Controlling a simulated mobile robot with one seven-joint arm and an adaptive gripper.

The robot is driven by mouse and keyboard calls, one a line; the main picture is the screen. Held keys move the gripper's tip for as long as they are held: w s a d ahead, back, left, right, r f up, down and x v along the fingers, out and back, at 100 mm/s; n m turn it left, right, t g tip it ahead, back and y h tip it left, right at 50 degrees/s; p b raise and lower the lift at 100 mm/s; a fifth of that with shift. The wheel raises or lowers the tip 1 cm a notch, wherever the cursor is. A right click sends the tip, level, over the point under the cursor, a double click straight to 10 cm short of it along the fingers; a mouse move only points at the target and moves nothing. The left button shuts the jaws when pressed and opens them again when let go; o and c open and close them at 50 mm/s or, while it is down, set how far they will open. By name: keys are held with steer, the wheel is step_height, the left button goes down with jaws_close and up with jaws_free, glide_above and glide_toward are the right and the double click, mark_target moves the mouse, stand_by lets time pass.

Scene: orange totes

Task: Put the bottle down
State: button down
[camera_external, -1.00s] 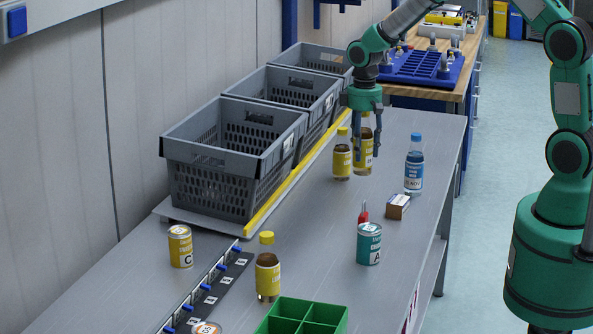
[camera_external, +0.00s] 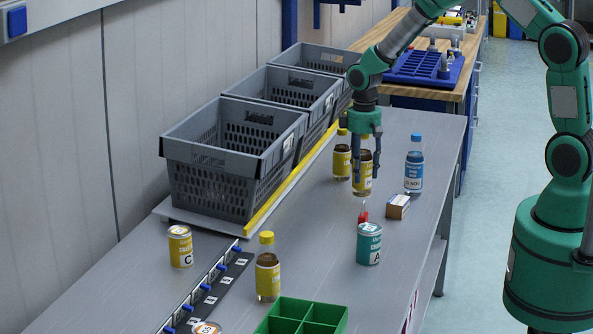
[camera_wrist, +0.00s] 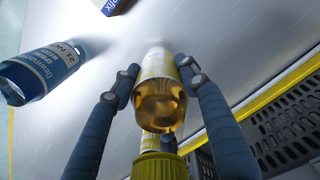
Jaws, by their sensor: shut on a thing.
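My gripper (camera_external: 364,153) points down over the grey table and is shut around a bottle with a yellow label (camera_external: 362,186). The bottle is upright, and the fingers cover its upper part in the external view. In the wrist view the held bottle (camera_wrist: 160,105) shows amber contents between the two fingers (camera_wrist: 160,85). Its base is low over the table or on it; I cannot tell whether it touches.
A similar yellow bottle (camera_external: 341,162) stands close behind left. A blue-labelled bottle (camera_external: 414,178) stands right, with a small box (camera_external: 397,207), a red-topped item (camera_external: 363,213) and a teal can (camera_external: 369,245) in front. Grey crates (camera_external: 205,190) line the left.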

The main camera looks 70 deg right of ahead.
mark_target(364, 136)
steer(key=shift+f, duration=1.05)
steer(key=shift+f, duration=0.15)
steer(key=c, duration=0.9)
jaws_free()
steer(key=shift+c, duration=0.2)
step_height(364, 136, up, 12)
steer(key=shift+r+p, duration=0.1)
steer(key=shift+p, duration=0.55)
steer(key=shift+r, duration=0.1)
